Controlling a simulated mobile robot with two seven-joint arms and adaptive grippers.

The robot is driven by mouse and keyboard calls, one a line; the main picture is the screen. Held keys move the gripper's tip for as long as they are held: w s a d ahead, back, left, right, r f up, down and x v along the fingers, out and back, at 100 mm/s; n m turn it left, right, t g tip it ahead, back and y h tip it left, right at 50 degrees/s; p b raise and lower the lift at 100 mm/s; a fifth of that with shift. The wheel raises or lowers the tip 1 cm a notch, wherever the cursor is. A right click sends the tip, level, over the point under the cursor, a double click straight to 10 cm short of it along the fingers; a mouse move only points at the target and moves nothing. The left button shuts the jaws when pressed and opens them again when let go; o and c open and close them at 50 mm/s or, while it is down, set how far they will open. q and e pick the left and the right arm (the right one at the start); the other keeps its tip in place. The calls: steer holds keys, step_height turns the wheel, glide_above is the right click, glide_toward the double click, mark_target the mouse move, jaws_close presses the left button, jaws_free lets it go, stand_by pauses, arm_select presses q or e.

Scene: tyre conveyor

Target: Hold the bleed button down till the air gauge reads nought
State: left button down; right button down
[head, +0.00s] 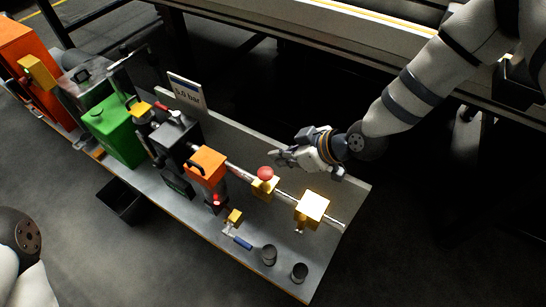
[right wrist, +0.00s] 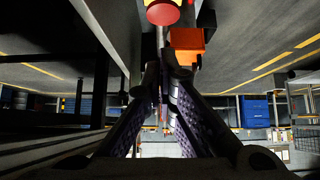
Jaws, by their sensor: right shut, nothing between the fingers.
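The red round-topped bleed button (head: 265,173) sits on a yellow block on a pipe, on the grey bench. It also shows at the top edge of the right wrist view (right wrist: 163,12), partly cut off. The air gauge (head: 187,92) is a white sign at the back of the bench that reads about 5.0 bar. My right gripper (head: 277,157) is shut and empty, behind and slightly above the button in the head view, apparently apart from it. Its fingers also show closed together in the right wrist view (right wrist: 163,90). My left gripper is out of view.
An orange unit (head: 207,166) and a yellow block (head: 312,208) flank the button along the pipe. A small valve with a blue handle (head: 238,241) and two dark cups (head: 269,255) stand near the front edge. Green (head: 115,130) and orange machines stand further left. A conveyor runs behind.

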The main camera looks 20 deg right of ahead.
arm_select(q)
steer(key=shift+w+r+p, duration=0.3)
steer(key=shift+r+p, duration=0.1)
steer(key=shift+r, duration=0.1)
arm_select(e)
steer(key=v, duration=0.4)
steer(key=shift+s+r, duration=0.2)
steer(key=shift+r, duration=0.1)
